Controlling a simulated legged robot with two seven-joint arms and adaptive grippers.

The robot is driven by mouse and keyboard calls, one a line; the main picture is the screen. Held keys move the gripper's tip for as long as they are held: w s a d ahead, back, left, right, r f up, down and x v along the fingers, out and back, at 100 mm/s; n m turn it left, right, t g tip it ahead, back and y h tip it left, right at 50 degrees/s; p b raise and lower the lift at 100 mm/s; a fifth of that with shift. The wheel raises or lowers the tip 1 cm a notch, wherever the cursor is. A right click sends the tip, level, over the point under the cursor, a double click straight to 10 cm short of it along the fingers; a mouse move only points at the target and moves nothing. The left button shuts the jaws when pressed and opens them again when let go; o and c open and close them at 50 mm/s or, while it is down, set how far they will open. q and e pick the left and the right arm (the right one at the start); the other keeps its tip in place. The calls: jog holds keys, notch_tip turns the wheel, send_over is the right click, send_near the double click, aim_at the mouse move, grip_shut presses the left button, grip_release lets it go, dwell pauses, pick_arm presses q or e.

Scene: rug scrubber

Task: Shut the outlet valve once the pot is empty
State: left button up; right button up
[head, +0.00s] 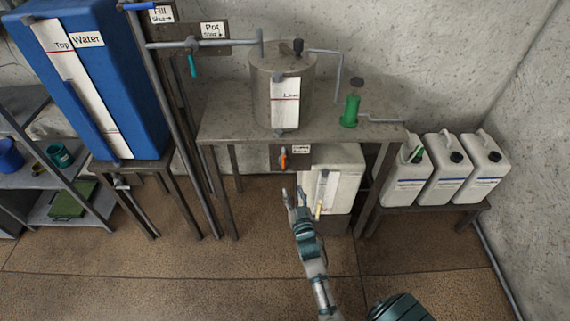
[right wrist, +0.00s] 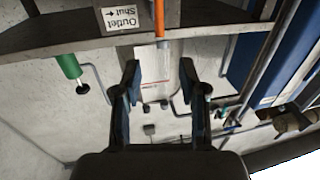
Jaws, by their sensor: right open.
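The grey metal pot (head: 262,95) stands on the metal table, with a white level strip (head: 286,100) on its front. I cannot read the liquid level in it. Below the table front, the orange outlet valve handle (head: 283,159) hangs down beside a small label (head: 300,149). In the right wrist view the orange handle (right wrist: 159,18) shows at the top centre, and the upside-down label (right wrist: 121,17) reads "Outlet Shut" with an arrow. My right gripper (head: 293,194) is open and empty, below and apart from the handle; its fingers (right wrist: 160,88) are spread. My left gripper is out of view.
A white container (head: 345,160) stands under the table (head: 230,125). A blue water tank (head: 130,90) is at left beside shelves. Several white jugs (head: 443,165) stand on a low bench at right. The front floor is open.

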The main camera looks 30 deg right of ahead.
send_near(284, 162)
jog(key=x, duration=0.3)
jog(key=b+x, duration=0.2)
jog(key=x, duration=0.5)
jog(key=shift+w+r, duration=0.1)
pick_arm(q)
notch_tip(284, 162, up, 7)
pick_arm(e)
jog(key=shift+w+d, duration=0.25)
jog(key=shift+w, duration=0.1)
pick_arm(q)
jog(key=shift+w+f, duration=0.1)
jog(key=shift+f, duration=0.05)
pick_arm(e)
jog(key=shift+c, duration=0.2)
grip_shut()
